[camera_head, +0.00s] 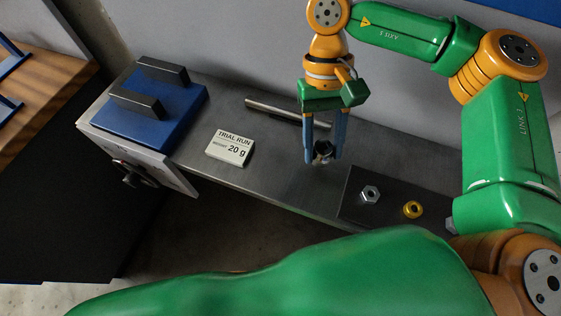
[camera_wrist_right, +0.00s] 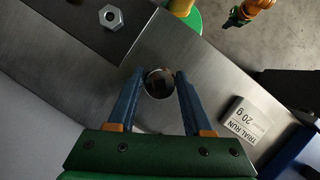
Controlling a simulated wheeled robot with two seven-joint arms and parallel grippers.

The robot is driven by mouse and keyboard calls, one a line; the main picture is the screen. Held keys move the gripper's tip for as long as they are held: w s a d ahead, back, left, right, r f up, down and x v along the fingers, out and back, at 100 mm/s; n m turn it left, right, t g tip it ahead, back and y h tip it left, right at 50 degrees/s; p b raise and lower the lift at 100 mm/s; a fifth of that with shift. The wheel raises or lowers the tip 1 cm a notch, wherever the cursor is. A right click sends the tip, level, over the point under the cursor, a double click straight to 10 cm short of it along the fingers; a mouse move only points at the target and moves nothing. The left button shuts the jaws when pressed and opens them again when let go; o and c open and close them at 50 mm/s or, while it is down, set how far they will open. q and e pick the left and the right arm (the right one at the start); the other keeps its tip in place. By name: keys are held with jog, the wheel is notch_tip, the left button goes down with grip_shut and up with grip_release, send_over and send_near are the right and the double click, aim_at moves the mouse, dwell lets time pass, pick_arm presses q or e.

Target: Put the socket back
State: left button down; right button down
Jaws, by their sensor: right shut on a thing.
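The socket (camera_head: 323,151), a short round metal piece, is between the fingertips of my right gripper (camera_head: 325,157). The right wrist view shows the socket's round, dark-centred end (camera_wrist_right: 159,84), with one blue finger on each side. My right gripper is shut on it, above the grey metal bench; I cannot tell whether the socket touches the bench. What looks like my left gripper (camera_wrist_right: 236,18) is small and far off at the top of the right wrist view; its jaws are too small to read.
A dark mat (camera_head: 350,207) bears a steel hex nut (camera_head: 369,194) and a brass-coloured piece (camera_head: 412,209). A metal rod (camera_head: 280,111) lies behind my right gripper.

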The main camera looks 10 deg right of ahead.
jog(key=s+a+r+m+t+y+b, duration=0.2)
jog(key=s+a+r+m+t+y, duration=0.15)
jog(key=s+a+m, duration=1.15)
jog(key=w+d+r+n+p, duration=0.1)
jog(key=w+d+p, duration=0.2)
jog(key=w+d, duration=0.3)
jog(key=w+d+p, duration=0.3)
jog(key=w+d, duration=0.1)
jog(key=w, duration=0.4)
jog(key=shift+y, duration=0.45)
jog(key=f, duration=0.2)
jog(key=w+f+p, duration=0.1)
jog(key=f, duration=0.1)
jog(key=f+p, duration=0.1)
jog(key=f, duration=0.2)
jog(key=shift+w+d, duration=0.2)
jog(key=shift+d, duration=0.2)
jog(key=shift+w+f+b, duration=0.1)
jog(key=shift+f+b, duration=0.3)
jog(key=shift+b, duration=0.05)
jog(key=shift+c, duration=1.6)
grip_release()
